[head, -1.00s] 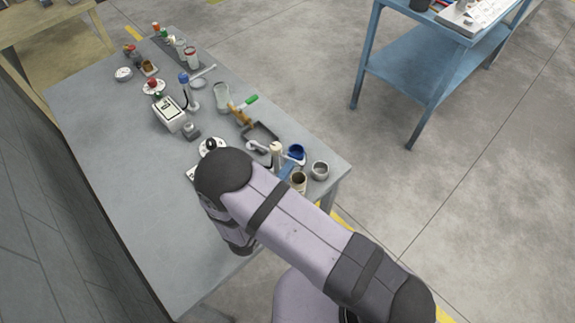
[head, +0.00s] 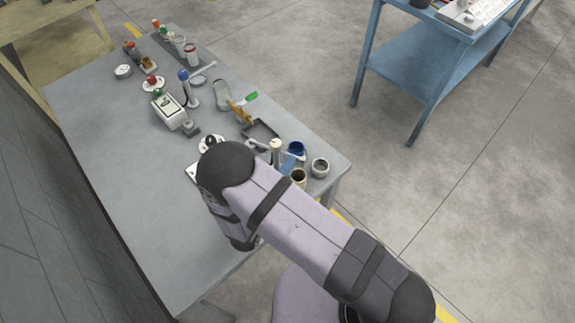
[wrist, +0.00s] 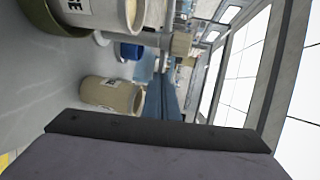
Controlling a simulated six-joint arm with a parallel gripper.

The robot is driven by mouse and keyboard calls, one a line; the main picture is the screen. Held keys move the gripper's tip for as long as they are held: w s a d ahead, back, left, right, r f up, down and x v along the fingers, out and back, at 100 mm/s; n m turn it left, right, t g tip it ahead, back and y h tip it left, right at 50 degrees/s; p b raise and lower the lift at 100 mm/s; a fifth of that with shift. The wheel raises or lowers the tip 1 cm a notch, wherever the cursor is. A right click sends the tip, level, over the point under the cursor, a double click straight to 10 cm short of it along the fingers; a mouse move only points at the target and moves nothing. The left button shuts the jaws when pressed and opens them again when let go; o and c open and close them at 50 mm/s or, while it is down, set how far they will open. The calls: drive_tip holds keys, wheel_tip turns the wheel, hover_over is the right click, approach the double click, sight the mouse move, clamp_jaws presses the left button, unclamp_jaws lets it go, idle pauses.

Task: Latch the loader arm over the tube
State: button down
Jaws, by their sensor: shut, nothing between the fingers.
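My gripper's dark front edge (wrist: 160,130) and lilac body fill the bottom of the wrist view. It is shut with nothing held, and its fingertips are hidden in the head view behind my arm. On the grey table (head: 110,180) a blue-topped upright post (head: 185,80) carries a pale side arm (head: 203,71) sticking out to the right. A cream-topped post (head: 276,150) with a pale cross piece stands nearer me, and its cap (wrist: 180,43) seems to show in the wrist view. I cannot tell which is the loader arm or tube, or whether anything is latched.
A blue cup (head: 296,149), a grey can (head: 320,167) and a brown-filled cup (head: 298,177) stand by the table's right edge. A dark tray (head: 261,131) and a white box (head: 169,108) stand farther back. The near-left tabletop is clear. In the wrist view, a cream pot (wrist: 105,14) is close.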

sight(298, 158)
drive_tip(key=shift+w+d+f+b, duration=0.1)
drive_tip(key=shift+w+d+b, duration=0.1)
drive_tip(key=shift+b, duration=0.15)
drive_tip(key=w+d+b, duration=0.2)
drive_tip(key=b, duration=0.3)
drive_tip(key=shift+w+f, duration=0.15)
drive_tip(key=shift+w, duration=0.05)
drive_tip(key=shift+w+d+b, duration=0.15)
drive_tip(key=shift+w+b, duration=0.85)
drive_tip(key=shift+b, duration=0.5)
drive_tip(key=shift+w+d+b, duration=0.1)
drive_tip(key=shift+w+b, duration=0.85)
drive_tip(key=shift+b, duration=0.5)
drive_tip(key=shift+w+r, duration=0.1)
drive_tip(key=shift+r, duration=0.15)
drive_tip(key=s+d+r+p, duration=0.2)
drive_tip(key=s+d+p, duration=0.5)
drive_tip(key=s+d, duration=0.2)
drive_tip(key=shift+s+d+r, duration=0.35)
drive_tip(key=shift+r, duration=0.05)
